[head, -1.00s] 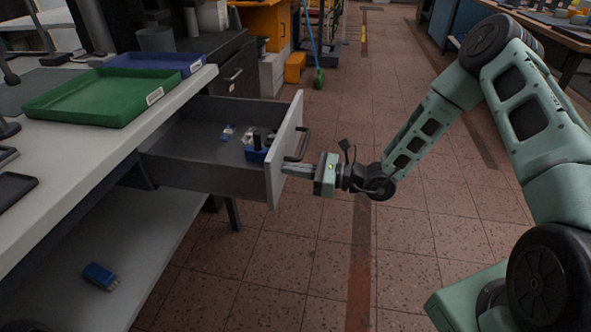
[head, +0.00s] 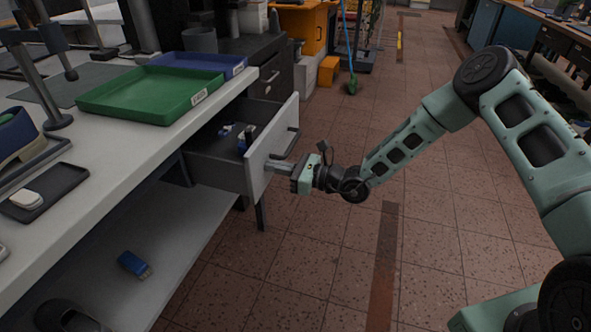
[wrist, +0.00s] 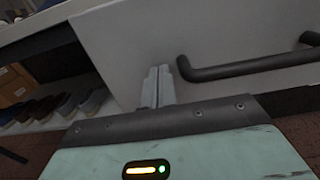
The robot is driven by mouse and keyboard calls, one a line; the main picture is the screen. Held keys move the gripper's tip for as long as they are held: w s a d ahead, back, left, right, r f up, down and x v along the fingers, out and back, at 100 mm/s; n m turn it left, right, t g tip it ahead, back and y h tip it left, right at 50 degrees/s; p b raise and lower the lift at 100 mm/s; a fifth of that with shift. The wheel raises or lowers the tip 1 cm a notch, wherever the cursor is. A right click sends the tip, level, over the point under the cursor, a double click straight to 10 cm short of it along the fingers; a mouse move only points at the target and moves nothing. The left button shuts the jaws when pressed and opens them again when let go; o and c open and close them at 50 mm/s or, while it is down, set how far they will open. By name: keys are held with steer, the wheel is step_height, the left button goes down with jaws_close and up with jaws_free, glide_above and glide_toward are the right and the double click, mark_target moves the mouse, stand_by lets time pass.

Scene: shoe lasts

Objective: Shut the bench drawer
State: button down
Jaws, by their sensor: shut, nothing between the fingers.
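The bench drawer (head: 220,166) is partly open under the bench top, with a few small blue and white items inside. Its pale front panel (head: 271,150) carries a dark bar handle (head: 288,143).
A green tray (head: 141,118) and a blue tray (head: 240,66) stand on the bench top (head: 95,169). A blue item (head: 133,264) lies on the lower shelf (head: 187,222). The tiled floor (head: 310,260) in front is clear.

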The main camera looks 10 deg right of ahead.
steer(key=b+x, duration=0.2)
steer(key=x, duration=1.4)
steer(key=shift+w+a, duration=0.3)
steer(key=shift+a, duration=0.25)
steer(key=shift+w+a+r, duration=0.15)
steer(key=shift+a+r, duration=0.1)
steer(key=shift+r, duration=0.05)
